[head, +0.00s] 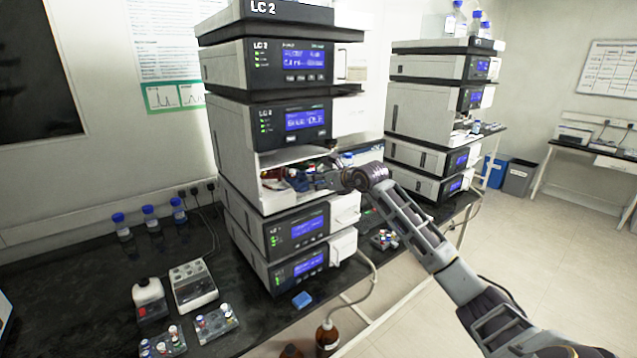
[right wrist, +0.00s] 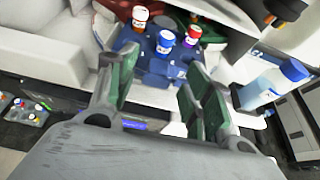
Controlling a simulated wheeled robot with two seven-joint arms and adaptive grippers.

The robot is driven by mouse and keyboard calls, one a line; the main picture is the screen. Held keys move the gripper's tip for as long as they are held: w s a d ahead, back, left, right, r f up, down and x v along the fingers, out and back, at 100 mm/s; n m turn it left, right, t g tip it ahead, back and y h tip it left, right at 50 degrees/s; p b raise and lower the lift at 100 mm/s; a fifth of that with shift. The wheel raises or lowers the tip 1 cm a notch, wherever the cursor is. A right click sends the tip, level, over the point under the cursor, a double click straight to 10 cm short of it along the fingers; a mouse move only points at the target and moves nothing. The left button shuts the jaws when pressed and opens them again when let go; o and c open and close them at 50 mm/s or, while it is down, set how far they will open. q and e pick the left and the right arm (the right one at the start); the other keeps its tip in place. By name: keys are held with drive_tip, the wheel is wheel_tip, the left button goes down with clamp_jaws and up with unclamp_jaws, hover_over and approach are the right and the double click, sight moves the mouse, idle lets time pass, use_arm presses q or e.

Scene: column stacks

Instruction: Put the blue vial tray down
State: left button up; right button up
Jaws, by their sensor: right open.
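The blue vial tray (right wrist: 150,66) shows in the right wrist view, holding vials with red, blue and white caps. It sits in the open white compartment (head: 266,205) of the near LC 2 stack. In the head view it is a small blue patch (head: 304,183), partly hidden by my gripper. My right gripper (right wrist: 160,88) is open, its green-padded fingers spread on the near side of the tray. It reaches into the compartment from the right in the head view (head: 322,179). Whether a finger touches the tray is unclear. My left gripper is not in view.
A dark red object (right wrist: 118,8) stands beside the blue tray in the compartment. A blue-capped bottle (right wrist: 272,86) is close right of my fingers. Several vial trays, including one at the front (head: 216,322), stand on the black bench (head: 75,270). A brown bottle (head: 327,338) stands low in front.

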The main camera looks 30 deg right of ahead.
drive_tip(key=b+v, duration=0.2)
drive_tip(key=v, duration=0.7)
drive_tip(key=shift+s+r+b, duration=0.2)
drive_tip(key=shift+s+b, duration=0.15)
drive_tip(key=shift+s, duration=0.05)
idle(0.4)
